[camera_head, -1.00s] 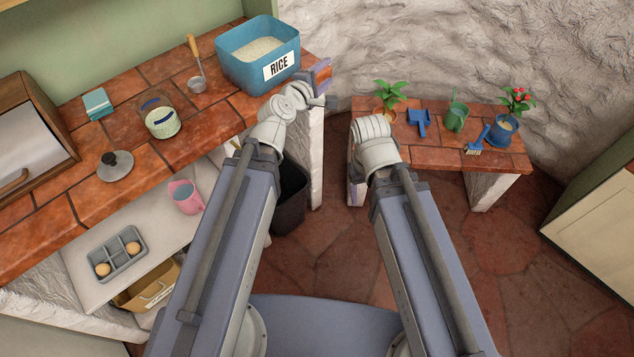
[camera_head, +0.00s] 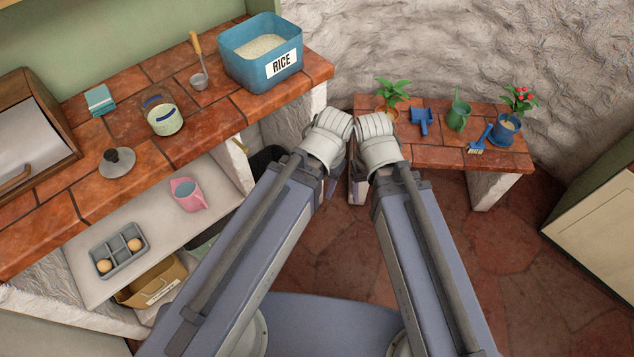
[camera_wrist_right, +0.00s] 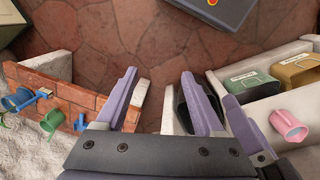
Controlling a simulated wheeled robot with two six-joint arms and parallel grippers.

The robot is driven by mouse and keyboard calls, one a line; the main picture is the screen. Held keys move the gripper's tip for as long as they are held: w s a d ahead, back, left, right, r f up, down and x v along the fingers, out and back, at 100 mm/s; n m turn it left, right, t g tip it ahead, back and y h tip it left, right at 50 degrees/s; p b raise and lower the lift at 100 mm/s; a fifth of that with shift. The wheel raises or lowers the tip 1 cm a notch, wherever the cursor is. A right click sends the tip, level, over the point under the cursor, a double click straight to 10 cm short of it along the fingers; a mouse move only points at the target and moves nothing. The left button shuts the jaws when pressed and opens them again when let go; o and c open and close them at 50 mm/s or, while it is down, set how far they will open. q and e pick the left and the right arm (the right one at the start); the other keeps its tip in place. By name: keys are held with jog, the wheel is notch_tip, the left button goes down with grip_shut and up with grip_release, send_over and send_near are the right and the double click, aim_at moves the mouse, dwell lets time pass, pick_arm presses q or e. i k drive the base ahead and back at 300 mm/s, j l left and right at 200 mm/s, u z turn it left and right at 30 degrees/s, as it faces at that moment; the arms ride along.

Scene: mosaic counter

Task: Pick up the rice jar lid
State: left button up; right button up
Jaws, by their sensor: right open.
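The lid (camera_head: 117,163), a grey disc with a dark knob, lies flat on the tiled counter at the left in the head view. The glass jar (camera_head: 165,121), partly filled with pale grains, stands uncovered behind it to the right. My right gripper (camera_head: 356,186) is mostly hidden behind its wrist, far right of the lid. In the right wrist view my right gripper (camera_wrist_right: 158,78) is open and empty. My left gripper (camera_head: 336,184) is low beside it, off the counter, its fingers mostly hidden by the wrist.
A wooden bread box (camera_head: 52,120) stands left of the lid. A pink jug (camera_head: 187,194) and grey tray (camera_head: 119,264) are on the lower shelf.

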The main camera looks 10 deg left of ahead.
aim_at(116, 162)
jog(key=u, duration=1.85)
